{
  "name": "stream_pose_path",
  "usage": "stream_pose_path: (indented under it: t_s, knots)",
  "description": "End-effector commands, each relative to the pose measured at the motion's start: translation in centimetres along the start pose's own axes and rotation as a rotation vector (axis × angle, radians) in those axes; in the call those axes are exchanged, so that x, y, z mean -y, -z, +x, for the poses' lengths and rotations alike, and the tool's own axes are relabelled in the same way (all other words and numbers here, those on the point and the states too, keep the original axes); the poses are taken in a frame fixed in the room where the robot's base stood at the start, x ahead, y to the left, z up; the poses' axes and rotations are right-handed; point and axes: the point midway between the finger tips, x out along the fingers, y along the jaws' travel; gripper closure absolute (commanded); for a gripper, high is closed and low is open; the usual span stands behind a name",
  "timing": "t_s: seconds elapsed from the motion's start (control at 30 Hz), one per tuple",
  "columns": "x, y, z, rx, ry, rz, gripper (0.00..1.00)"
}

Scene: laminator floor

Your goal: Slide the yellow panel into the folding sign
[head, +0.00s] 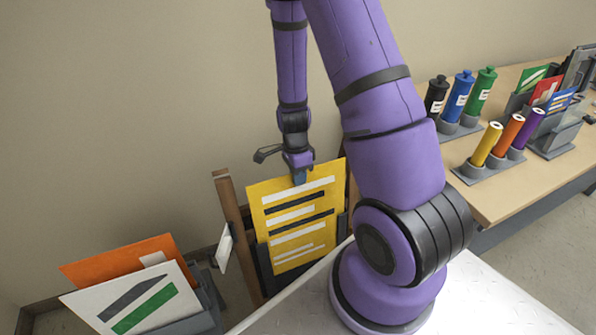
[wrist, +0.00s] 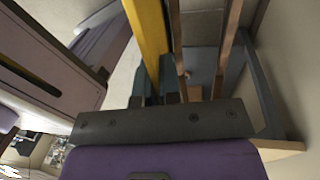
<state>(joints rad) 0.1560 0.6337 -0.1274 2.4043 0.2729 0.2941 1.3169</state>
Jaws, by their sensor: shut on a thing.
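The yellow panel (head: 297,222), with white and dark stripes, stands upright in front of the folding sign. The sign's brown wooden post (head: 231,220) rises to the panel's left. A dark part of the sign (head: 268,268) shows along the panel's lower left side. My gripper (head: 299,178) is shut on the panel's top edge. In the wrist view the yellow panel (wrist: 149,38) runs edge-on from my gripper (wrist: 158,92), beside the brown wooden rails (wrist: 178,45). The panel's lower edge is hidden, and I cannot tell how deep it sits in the sign.
A grey rack (head: 207,298) with orange and white panels stands at lower left. A small white card (head: 224,248) hangs by the wooden post. A wooden desk (head: 497,197) with coloured cylinders and card holders stands at right. The wall is close behind the sign.

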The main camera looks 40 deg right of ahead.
Motion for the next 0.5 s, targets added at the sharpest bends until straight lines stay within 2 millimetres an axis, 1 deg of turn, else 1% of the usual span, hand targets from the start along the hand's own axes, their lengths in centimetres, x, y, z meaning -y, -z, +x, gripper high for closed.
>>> stream_pose_path:
  t_s: [0.5]
  knots:
    - [0.0, 0.0, 3.1, 0.000, 0.000, -0.001, 1.00]
